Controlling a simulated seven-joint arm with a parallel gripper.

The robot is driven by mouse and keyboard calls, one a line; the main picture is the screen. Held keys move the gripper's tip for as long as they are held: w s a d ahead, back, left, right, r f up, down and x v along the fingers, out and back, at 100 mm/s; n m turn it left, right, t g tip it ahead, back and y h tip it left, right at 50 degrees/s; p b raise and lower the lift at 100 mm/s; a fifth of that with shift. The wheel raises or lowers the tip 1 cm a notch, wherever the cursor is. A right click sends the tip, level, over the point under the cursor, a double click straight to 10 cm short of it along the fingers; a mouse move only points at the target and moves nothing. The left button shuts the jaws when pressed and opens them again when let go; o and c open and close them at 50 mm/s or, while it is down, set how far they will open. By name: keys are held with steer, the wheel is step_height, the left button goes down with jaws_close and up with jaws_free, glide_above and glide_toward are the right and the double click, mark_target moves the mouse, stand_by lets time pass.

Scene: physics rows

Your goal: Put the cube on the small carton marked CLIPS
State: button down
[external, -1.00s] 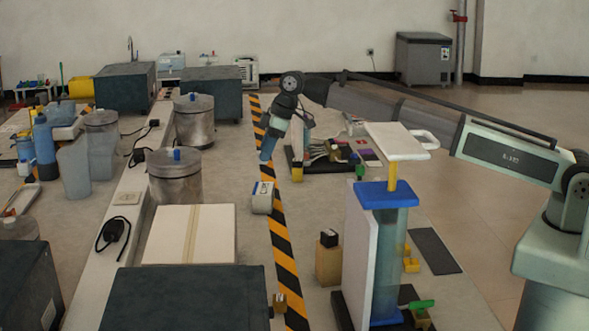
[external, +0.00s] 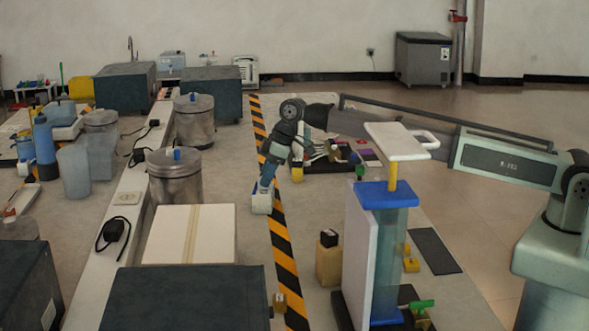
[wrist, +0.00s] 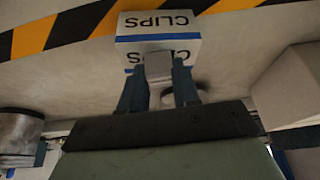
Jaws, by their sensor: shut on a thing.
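The small white carton marked CLIPS (external: 261,206), with blue edging, stands on the bench beside the striped tape. Its lettering shows clearly in the wrist view (wrist: 158,22). My gripper (external: 265,185) points down at the carton, its tip overlapping the carton's upper part in the external view. In the wrist view my gripper (wrist: 158,84) is shut on a small pale grey block, which I take to be the cube (wrist: 158,66). The cube covers part of the carton's lettering. I cannot tell whether the cube touches the carton. The cube is not distinct in the external view.
A large flat carton (external: 190,234) lies left of the small one. Metal canisters (external: 175,178) stand behind it. A tall stand with a blue collar (external: 386,194) and a wooden block (external: 328,264) with a dark top are to the right. Bench around the small carton is clear.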

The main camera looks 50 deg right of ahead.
steer(key=c, duration=0.8)
jaws_free()
steer(key=shift+f, duration=0.1)
steer(key=v, duration=1.2)
